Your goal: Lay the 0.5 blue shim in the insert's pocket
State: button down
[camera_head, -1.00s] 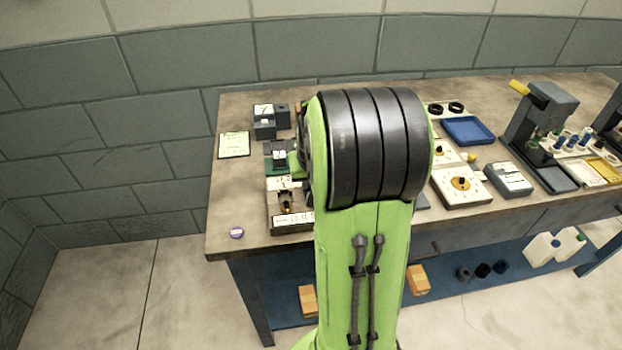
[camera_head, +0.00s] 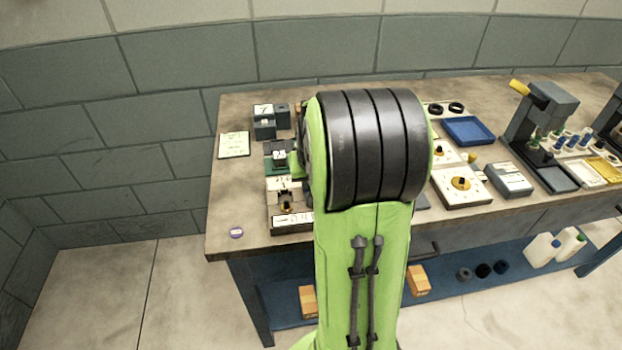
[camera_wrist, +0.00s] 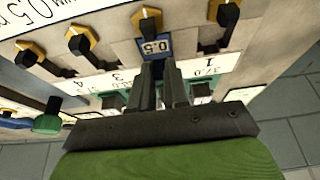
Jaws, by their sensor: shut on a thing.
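In the wrist view my gripper (camera_wrist: 160,75) is shut on the blue shim (camera_wrist: 155,47), a small blue piece with a white 0.5 label at the fingertips. The shim is over or against a pale surface; I cannot tell whether it touches. I cannot make out the insert's pocket; the fingers and shim may cover it. In the head view my arm's large dark joint hides the gripper and the shim.
In the wrist view, dark clamp-like parts with yellow bases (camera_wrist: 84,40) stand on both sides of the shim. A green knob (camera_wrist: 47,124) is at the left. In the head view, a blue tray (camera_head: 468,131) and a grey press (camera_head: 540,120) stand on the bench's right.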

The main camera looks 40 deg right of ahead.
jog(key=c, duration=1)
grip_release()
jog(key=shift+c, duration=0.2)
jog(key=shift+o, duration=0.3)
jog(key=o, duration=0.3)
jog(key=shift+o, duration=0.2)
notch_tip(320, 180, up, 8)
jog(key=p, duration=0.6)
jog(key=shift+f, duration=0.25)
